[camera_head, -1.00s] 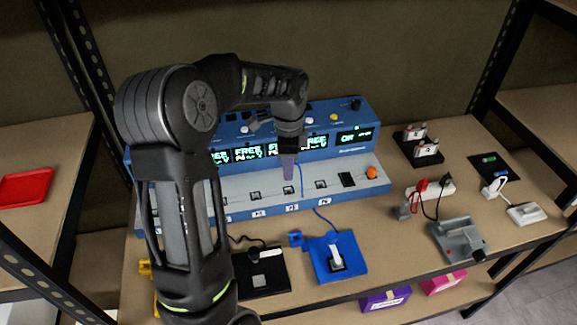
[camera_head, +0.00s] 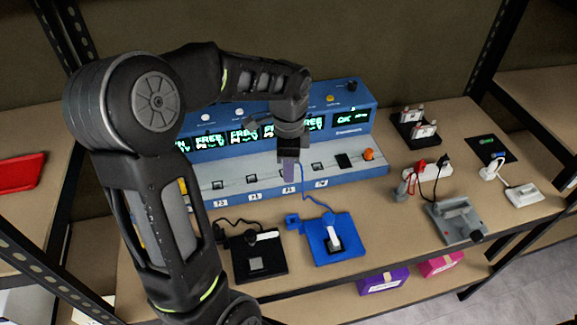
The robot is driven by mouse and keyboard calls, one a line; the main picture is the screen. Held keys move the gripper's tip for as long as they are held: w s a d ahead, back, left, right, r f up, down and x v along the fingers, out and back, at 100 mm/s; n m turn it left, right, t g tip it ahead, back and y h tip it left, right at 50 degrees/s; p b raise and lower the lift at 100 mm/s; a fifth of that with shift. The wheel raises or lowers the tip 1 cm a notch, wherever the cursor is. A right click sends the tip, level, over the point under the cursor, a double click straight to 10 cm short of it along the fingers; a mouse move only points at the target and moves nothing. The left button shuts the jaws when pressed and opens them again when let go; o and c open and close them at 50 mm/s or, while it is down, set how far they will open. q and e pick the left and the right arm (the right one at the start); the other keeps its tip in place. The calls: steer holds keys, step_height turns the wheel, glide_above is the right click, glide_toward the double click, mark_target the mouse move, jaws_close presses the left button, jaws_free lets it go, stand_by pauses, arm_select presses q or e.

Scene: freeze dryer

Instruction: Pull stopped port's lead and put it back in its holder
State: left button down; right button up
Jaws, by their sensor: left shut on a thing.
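My left gripper (camera_head: 289,150) is over the sloped front of the blue freeze dryer panel (camera_head: 345,146), above the label P4. It is shut on the lead's plug (camera_head: 289,172), a tapered purple-grey piece pointing down. The plug covers the P4 socket, and I cannot tell whether it is in the socket or clear of it. A thin blue lead (camera_head: 302,187) runs from beside the plug down to a blue base (camera_head: 342,252) in front. A small blue holder (camera_head: 293,220) stands at that base's back left corner and looks empty. My right gripper is out of view.
A black base (camera_head: 275,268) with a dark lead lies left of the blue one. My left arm hides the panel's left end.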

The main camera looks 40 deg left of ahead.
arm_select(q)
steer(key=s+d, duration=0.4)
steer(key=shift+s+d+b, duration=0.25)
steer(key=shift+d+b, duration=0.1)
steer(key=shift+d, duration=0.05)
stand_by(0.4)
steer(key=shift+f, duration=0.15)
step_height(320, 180, down, 7)
steer(key=b, duration=0.6)
steer(key=shift+r+p, duration=0.65)
